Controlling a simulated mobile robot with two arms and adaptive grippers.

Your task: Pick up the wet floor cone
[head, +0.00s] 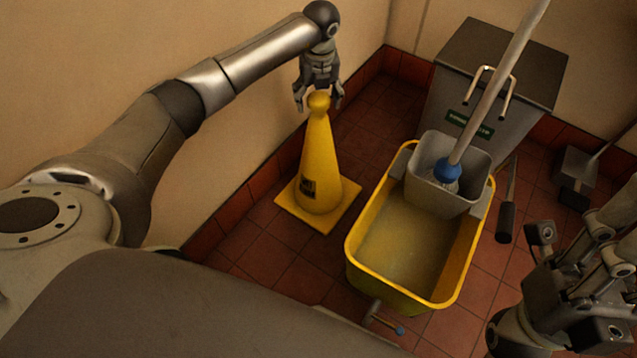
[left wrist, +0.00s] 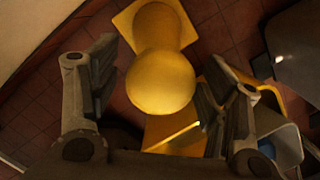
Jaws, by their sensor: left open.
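The wet floor cone (head: 320,165) is yellow with a dark label, a round knob on top and a square base. It stands upright on the tiles by the left wall. My left gripper (head: 319,102) is open and points down over the cone's top, with its fingers on either side of the knob. In the left wrist view the knob (left wrist: 160,82) lies between the spread fingers, with gaps visible on both sides. My right gripper (head: 570,285) is at the lower right, away from the cone; its jaw opening is unclear.
A yellow mop bucket (head: 354,262) with a grey wringer (head: 440,205) and a mop (head: 495,85) stands right of the cone. A grey bin (head: 500,60) stands behind. A dustpan (head: 576,170) and a dark-handled tool (head: 506,222) are further right. Walls border the left and back.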

